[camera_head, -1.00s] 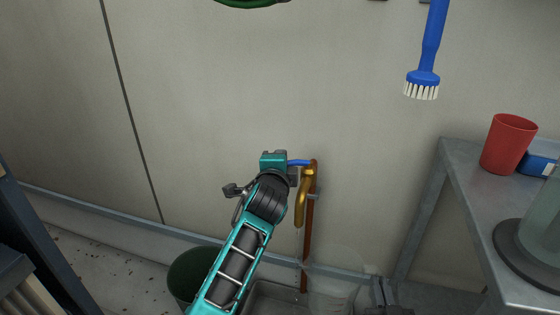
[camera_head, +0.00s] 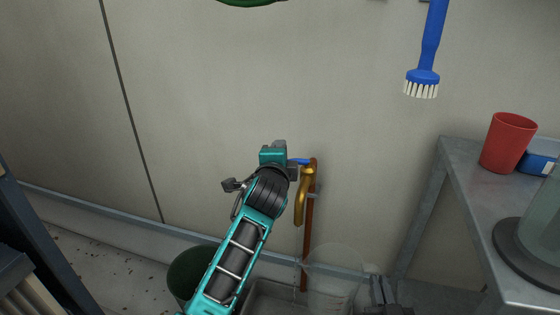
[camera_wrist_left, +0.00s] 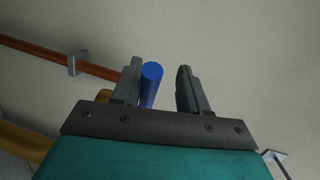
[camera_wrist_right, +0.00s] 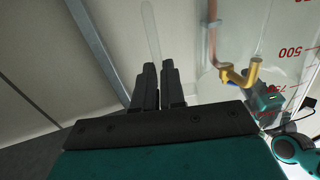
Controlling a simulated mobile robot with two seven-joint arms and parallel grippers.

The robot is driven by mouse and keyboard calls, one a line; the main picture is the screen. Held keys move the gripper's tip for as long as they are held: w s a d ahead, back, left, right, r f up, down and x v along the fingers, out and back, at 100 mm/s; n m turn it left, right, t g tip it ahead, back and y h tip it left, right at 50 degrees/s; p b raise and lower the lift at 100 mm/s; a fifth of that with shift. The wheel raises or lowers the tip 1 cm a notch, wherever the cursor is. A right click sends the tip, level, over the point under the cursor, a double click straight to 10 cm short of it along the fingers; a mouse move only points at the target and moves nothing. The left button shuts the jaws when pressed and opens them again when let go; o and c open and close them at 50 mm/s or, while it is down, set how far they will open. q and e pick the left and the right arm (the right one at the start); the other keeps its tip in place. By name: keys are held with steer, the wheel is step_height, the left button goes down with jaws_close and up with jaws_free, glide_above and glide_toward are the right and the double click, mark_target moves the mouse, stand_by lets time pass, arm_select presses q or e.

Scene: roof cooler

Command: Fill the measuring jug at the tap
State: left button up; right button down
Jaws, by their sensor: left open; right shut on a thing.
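The brass tap (camera_head: 303,195) is on a copper pipe at the wall, with a blue lever (camera_head: 299,161) at its top. My left gripper (camera_head: 290,166) is at the lever. In the left wrist view, the lever (camera_wrist_left: 151,82) lies between its open fingers, close to the left one. The clear measuring jug (camera_head: 337,262) is low, below and slightly right of the spout. My right gripper (camera_head: 378,288) is shut on its clear handle (camera_wrist_right: 151,32). The jug's red marks (camera_wrist_right: 290,52) show in the right wrist view. I cannot tell whether water runs or the jug's level.
A grey basin (camera_head: 262,300) is under the tap, with a dark green bucket (camera_head: 187,272) to its left. A metal table (camera_head: 462,185) at right carries a red cup (camera_head: 508,142) and a blue item (camera_head: 538,163). A blue brush (camera_head: 425,75) hangs above.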

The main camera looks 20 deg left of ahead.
arm_select(q)
steer(key=o, duration=0.6)
steer(key=r, duration=0.9)
steer(key=shift+w+r, duration=0.1)
steer(key=shift+w, duration=0.15)
steer(key=shift+o, duration=0.2)
steer(key=shift+g, duration=0.7)
step_height(320, 180, down, 6)
steer(key=shift+r, duration=0.1)
steer(key=shift+s+r, duration=0.1)
steer(key=shift+c, duration=1.1)
steer(key=shift+s+d+r, duration=0.1)
steer(key=shift+s+d, duration=0.05)
steer(key=shift+s, duration=0.5)
steer(key=shift+s+d, duration=0.15)
steer(key=shift+s, duration=0.45)
steer(key=shift+c, duration=1.1)
steer(key=shift+s+d+r, duration=0.1)
steer(key=shift+s+r, duration=0.05)
steer(key=shift+s, duration=0.45)
steer(key=shift+c, duration=1)
steer(key=f+v, duration=0.2)
steer(key=v, duration=0.8)
steer(key=shift+s+d, duration=0.2)
steer(key=shift+d, duration=0.2)
